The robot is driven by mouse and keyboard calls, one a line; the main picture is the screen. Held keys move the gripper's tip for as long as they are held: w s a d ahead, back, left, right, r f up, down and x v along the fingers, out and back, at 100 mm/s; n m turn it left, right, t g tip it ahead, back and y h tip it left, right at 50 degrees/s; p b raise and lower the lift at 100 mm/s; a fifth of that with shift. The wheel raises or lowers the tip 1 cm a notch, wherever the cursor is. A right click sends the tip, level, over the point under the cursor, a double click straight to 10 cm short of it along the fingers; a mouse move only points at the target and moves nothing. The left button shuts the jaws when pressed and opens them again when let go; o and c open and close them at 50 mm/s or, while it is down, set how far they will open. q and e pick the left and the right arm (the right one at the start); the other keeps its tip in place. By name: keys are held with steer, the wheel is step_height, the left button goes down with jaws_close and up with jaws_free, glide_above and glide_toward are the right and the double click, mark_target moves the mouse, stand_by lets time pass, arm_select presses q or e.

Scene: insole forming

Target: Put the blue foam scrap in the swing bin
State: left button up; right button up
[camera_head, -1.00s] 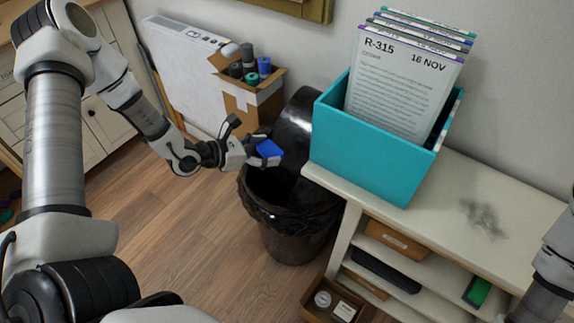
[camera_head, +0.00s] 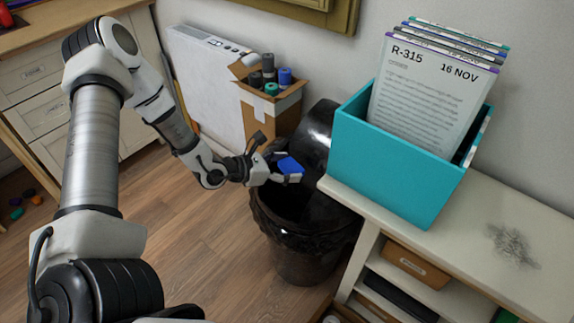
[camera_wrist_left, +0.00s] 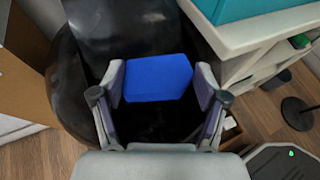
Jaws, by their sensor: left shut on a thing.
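My left gripper (camera_head: 284,174) is shut on the blue foam scrap (camera_head: 290,165). It holds the scrap over the open mouth of the black swing bin (camera_head: 300,262). In the left wrist view the scrap (camera_wrist_left: 158,77) sits between the two fingers of the left gripper (camera_wrist_left: 160,84), with the dark inside of the bin (camera_wrist_left: 75,85) below and around it. The bin's lid (camera_head: 318,128) is tilted up at the back. My right gripper is not in view.
A teal box (camera_head: 390,170) of upright document sheets (camera_head: 425,95) stands on a white shelf unit (camera_head: 465,230) right of the bin. A cardboard box (camera_head: 270,110) of rolls stands behind the bin. Open wooden floor (camera_head: 205,250) lies to the left.

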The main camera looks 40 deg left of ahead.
arm_select(q)
step_height(320, 180, down, 11)
steer(key=b, duration=0.9)
steer(key=shift+r, duration=0.1)
steer(key=o, duration=0.8)
steer(key=shift+c, duration=0.2)
step_height(320, 180, up, 10)
